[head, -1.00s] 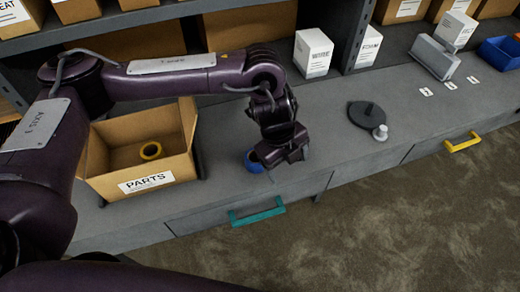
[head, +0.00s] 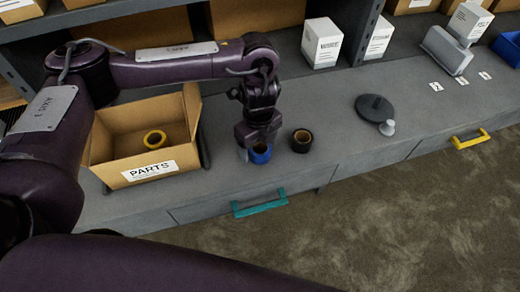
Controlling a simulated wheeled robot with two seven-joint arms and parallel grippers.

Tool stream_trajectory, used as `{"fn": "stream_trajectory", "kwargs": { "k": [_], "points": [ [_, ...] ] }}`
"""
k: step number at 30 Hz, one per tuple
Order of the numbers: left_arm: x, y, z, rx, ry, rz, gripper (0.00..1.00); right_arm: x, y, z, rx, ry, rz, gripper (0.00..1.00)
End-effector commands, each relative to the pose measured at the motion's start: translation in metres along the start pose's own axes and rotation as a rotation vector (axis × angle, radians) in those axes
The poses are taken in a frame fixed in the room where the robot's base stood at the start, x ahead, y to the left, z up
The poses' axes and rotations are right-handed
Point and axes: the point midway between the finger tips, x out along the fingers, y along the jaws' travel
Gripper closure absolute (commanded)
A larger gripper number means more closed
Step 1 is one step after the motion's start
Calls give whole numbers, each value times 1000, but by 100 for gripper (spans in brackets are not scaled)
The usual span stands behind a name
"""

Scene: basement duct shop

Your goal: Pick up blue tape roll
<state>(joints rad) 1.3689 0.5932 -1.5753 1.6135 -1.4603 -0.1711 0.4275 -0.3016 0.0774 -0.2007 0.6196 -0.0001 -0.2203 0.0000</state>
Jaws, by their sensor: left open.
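The blue tape roll (head: 260,155) lies on the grey bench top near its front edge, above the teal drawer handle. My left gripper (head: 257,146) points down at it, with its fingers at the roll and covering its upper part. The gripper is open; I cannot tell whether the fingers touch the roll. My right gripper is not in the head view.
A black tape roll (head: 302,140) stands just right of the blue one. A cardboard PARTS box (head: 150,171) holding a yellow tape roll (head: 155,139) is to the left. A dark round disc (head: 375,107) with a small grey piece (head: 387,127) lies right. Bench between is clear.

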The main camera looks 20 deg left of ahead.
Motion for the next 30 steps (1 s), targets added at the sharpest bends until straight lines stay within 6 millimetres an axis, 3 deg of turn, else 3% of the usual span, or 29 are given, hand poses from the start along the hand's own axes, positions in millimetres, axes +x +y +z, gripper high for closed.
{"fn": "stream_trajectory", "kwargs": {
  "k": [9, 20, 30],
  "points": [
    [6, 0, 0, 0, -1, -1, 24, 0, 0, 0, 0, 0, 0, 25],
    [5, 0, 0, 0, -1, -1, 71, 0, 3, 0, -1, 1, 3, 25],
    [2, -1, 0, 0, -1, -3, 73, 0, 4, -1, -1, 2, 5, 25]
  ]
}}
